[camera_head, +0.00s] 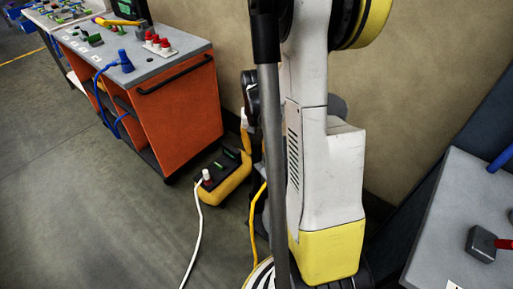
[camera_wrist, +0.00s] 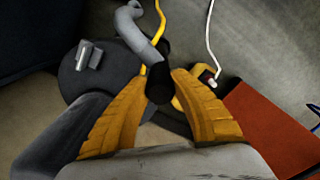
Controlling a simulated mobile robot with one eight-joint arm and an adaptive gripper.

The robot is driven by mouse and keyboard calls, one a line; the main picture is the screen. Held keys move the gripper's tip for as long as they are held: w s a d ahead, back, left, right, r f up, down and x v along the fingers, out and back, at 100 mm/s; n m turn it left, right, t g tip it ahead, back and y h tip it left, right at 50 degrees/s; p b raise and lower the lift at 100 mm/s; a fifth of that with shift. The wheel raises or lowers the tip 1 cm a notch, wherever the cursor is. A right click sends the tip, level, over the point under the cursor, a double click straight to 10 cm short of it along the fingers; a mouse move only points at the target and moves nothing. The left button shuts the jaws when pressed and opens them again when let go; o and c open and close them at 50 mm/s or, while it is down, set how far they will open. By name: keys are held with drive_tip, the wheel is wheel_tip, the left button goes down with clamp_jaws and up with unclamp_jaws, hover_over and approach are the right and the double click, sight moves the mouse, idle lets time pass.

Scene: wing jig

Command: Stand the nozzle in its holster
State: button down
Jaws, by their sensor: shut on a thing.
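In the wrist view my gripper (camera_wrist: 162,82) has its two orange-yellow fingers closed around a dark cylindrical piece (camera_wrist: 158,90). A bent grey tube (camera_wrist: 138,30) runs from it toward the top. I take this held piece to be the nozzle; its far end is partly hidden. To its left is a dark round base (camera_wrist: 72,82) with a small grey bracket (camera_wrist: 92,55) on it, apart from the fingers. I cannot tell whether that bracket is the holster. In the head view the gripper is mostly hidden behind a grey pole (camera_head: 270,150).
A yellow-and-black box (camera_head: 225,178) with a white cable (camera_head: 198,225) stands on the floor by an orange cart (camera_head: 180,105). A yellow cable (camera_head: 252,215) runs beside the pole. A grey worktop (camera_head: 440,220) is at right. Floor at left is clear.

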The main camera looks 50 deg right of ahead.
drive_tip(key=shift+f+b, duration=0.4)
drive_tip(key=shift+f, duration=0.2)
drive_tip(key=shift+f+b, duration=0.35)
drive_tip(key=shift+b, duration=0.15)
